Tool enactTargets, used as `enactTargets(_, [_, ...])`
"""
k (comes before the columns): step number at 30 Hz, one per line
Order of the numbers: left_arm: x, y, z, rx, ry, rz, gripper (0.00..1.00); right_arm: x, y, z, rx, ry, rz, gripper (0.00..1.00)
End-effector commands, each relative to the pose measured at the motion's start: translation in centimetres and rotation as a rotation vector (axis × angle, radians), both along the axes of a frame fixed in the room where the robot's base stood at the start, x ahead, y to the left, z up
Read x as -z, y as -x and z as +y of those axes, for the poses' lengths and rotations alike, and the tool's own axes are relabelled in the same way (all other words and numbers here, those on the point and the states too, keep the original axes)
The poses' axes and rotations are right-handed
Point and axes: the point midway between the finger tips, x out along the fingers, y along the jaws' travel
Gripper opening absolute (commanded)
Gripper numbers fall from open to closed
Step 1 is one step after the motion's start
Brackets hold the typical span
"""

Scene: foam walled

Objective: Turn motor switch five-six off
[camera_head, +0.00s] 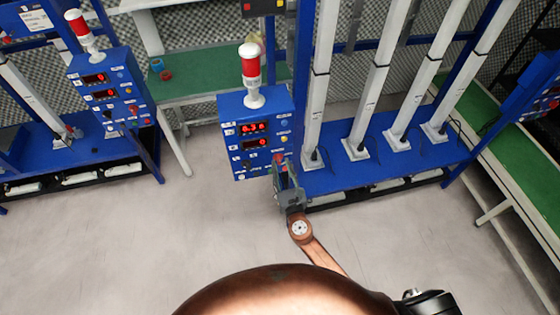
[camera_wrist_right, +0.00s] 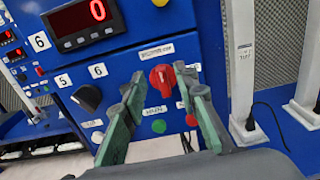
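The blue control box (camera_head: 228,110) with red digital displays stands at the middle of the head view, and its panel (camera_wrist_right: 215,40) fills much of the right wrist view. A black rotary switch (camera_wrist_right: 88,97) sits on the panel just below the number labels 5 (camera_wrist_right: 63,80) and 6 (camera_wrist_right: 98,70); I cannot read its setting. My right gripper (camera_head: 282,163) is in front of the box's lower right part. In the wrist view its two green fingers (camera_wrist_right: 165,92) are open and empty, with the black switch left of the left finger. My left gripper is not in view.
A red knob (camera_wrist_right: 162,77) shows between the fingertips, above a green button (camera_wrist_right: 158,126). White columns (camera_head: 366,100) stand on the blue base right of the box. A second blue box (camera_head: 105,90) is at left. Grey floor (camera_head: 130,240) in front is clear.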

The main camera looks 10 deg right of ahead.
Motion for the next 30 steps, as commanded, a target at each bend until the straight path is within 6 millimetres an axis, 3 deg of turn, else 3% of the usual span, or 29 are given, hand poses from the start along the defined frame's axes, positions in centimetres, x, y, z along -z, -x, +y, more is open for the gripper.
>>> enactTargets(6, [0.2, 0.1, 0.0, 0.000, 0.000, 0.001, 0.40, 0.0, -2.5, 0.0, 0.001, -0.002, 0.001, 0.28])
enactTargets(17, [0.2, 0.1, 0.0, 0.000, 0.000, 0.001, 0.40, 0.1, -2.9, 0.0, 0.001, -0.003, 0.002, 0.27])
enactTargets(30, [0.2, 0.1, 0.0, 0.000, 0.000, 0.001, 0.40, 0.1, -2.9, 0.0, 0.001, -0.003, 0.002, 0.00])
